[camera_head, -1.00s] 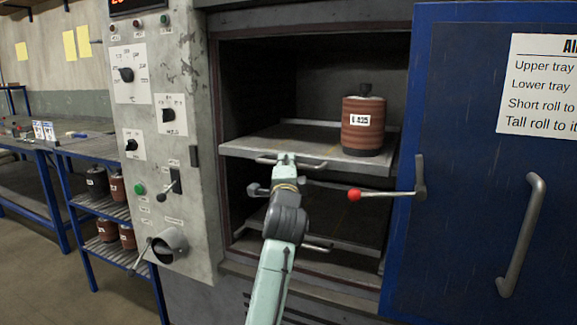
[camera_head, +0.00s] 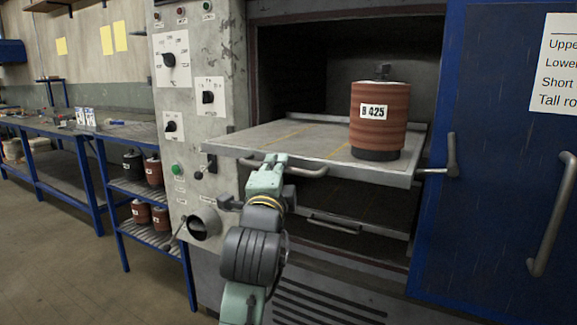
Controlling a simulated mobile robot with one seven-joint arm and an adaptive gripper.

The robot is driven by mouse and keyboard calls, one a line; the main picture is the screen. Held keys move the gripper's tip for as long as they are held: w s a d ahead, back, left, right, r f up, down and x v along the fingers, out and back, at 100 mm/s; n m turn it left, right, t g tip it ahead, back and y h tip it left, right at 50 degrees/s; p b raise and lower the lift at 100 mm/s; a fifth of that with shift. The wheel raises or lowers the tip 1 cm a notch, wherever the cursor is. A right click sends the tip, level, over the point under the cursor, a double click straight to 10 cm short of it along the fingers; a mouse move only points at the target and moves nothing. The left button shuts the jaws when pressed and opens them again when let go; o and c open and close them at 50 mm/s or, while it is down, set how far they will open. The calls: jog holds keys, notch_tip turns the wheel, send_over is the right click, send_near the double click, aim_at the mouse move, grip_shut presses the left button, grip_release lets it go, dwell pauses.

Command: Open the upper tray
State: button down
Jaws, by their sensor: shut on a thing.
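The upper tray (camera_head: 290,138) is a grey metal shelf, pulled part way out of the oven's opening, with its front edge forward of the frame. Its bar handle (camera_head: 308,172) runs along the front edge. My gripper (camera_head: 268,163) is shut on the left part of this handle; its fingertips are partly hidden by the gripper body. A reddish-brown roll of discs (camera_head: 380,115) labelled B 425 stands upright on the right side of the tray.
The lower tray (camera_head: 340,218) with its own handle sits inside the oven below. The blue door (camera_head: 495,190) stands open at right, with a lever (camera_head: 451,155) close to the tray's right corner. The control panel (camera_head: 200,100) is at left. Blue shelving with several rolls stands further left.

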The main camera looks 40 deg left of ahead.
jog(key=shift+s+d, duration=0.2)
jog(key=shift+s, duration=0.75)
jog(key=c, duration=1.7)
grip_release()
jog(key=shift+o, duration=0.2)
jog(key=v, duration=0.7)
jog(key=shift+s+d, duration=0.15)
